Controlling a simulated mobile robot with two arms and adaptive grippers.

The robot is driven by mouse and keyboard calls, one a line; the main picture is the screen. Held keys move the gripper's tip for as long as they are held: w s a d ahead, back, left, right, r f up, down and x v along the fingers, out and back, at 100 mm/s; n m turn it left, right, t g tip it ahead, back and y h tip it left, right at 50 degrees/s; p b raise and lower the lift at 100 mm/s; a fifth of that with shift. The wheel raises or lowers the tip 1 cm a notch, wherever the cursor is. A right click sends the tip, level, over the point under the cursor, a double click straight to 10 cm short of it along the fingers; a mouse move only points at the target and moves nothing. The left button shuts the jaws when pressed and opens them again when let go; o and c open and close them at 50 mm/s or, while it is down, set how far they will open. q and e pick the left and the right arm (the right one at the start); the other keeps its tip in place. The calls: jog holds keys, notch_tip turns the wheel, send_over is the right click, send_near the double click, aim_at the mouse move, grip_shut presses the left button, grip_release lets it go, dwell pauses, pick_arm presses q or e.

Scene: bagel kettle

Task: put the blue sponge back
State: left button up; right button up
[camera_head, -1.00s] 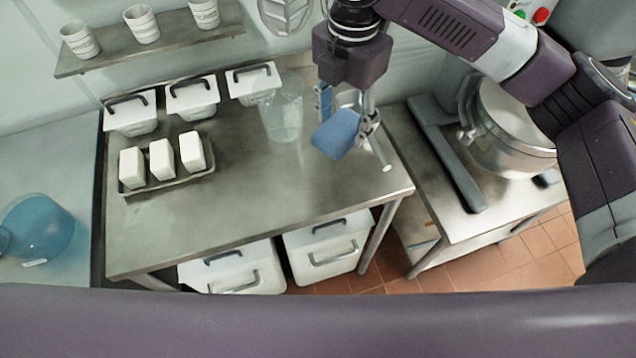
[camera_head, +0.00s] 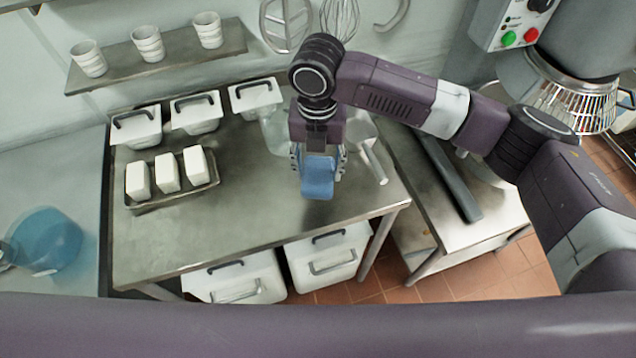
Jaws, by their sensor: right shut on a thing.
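The blue sponge (camera_head: 318,178) hangs between the fingers of my right gripper (camera_head: 318,168), over the right part of the steel table (camera_head: 240,215). My right gripper points down and is shut on the sponge. I cannot tell exactly how high the sponge is above the table top. My left gripper does not show in the head view.
A clear container (camera_head: 275,132) stands behind my right gripper, partly hidden. A tray (camera_head: 172,194) with white blocks and several lidded tubs (camera_head: 196,112) stand at left. The table's front middle is clear.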

aim_at(318, 172)
notch_tip(318, 172, down, 4)
jog(key=shift+r+p, duration=0.1)
jog(key=shift+p, duration=0.2)
notch_tip(318, 172, down, 4)
jog(key=shift+f+p, duration=0.1)
jog(key=shift+p, duration=0.4)
jog(key=shift+f, duration=0.2)
jog(key=shift+f, duration=0.15)
jog(key=o, duration=1.5)
jog(key=shift+o, duration=0.2)
